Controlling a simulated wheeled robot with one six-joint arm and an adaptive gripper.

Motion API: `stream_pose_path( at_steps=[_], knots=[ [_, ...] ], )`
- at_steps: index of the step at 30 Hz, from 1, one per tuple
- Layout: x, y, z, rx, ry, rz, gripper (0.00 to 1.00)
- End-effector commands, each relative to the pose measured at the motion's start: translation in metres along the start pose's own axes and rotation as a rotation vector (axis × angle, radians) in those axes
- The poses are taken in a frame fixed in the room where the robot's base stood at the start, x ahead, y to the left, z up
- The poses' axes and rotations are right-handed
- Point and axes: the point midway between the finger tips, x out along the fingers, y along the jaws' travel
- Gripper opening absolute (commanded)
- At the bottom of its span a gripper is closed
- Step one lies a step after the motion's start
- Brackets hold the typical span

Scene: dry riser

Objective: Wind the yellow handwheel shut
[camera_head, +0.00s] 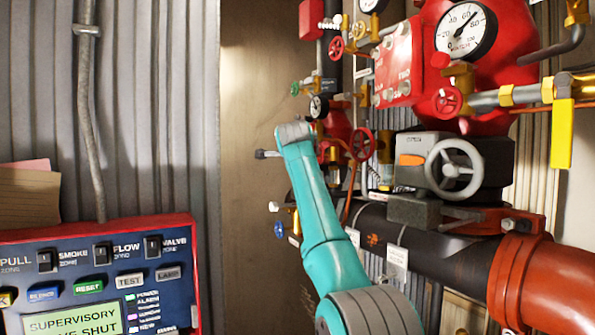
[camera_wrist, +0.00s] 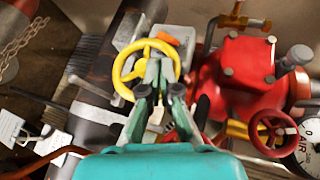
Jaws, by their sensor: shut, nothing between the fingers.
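The yellow handwheel (camera_wrist: 121,68) shows in the wrist view, upper middle, beside a grey housing with an orange indicator (camera_wrist: 168,37). My gripper (camera_wrist: 160,68) is shut and empty. Its fingertips overlap the right part of the wheel and hide some of its rim and spokes. I cannot tell whether the tips touch the wheel or lie inside its rim. In the head view I cannot make out the yellow handwheel or my gripper; my teal arm covers part of the pipework there. A different, grey handwheel (camera_head: 454,168) shows there on a grey housing.
In the wrist view, a red valve body (camera_wrist: 240,75) and a red handwheel (camera_wrist: 274,130) stand close to the right. A dark pipe (camera_wrist: 88,125) and hanging tags (camera_wrist: 50,142) lie left. In the head view, a red alarm panel (camera_head: 100,275) stands at lower left.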

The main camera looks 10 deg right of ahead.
Motion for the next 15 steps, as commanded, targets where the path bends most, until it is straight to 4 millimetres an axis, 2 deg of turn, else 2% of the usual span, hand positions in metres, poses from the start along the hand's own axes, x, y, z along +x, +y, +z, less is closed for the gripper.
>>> stream_pose_path(
  at_steps=[5,9,15],
  knots=[
    [0.007,-0.007,0.006,0.000,0.000,0.001,0.00],
    [0.019,0.001,0.011,0.000,-0.001,0.002,0.00],
    [0.027,0.005,0.014,-0.001,0.001,0.001,0.00]
  ],
)
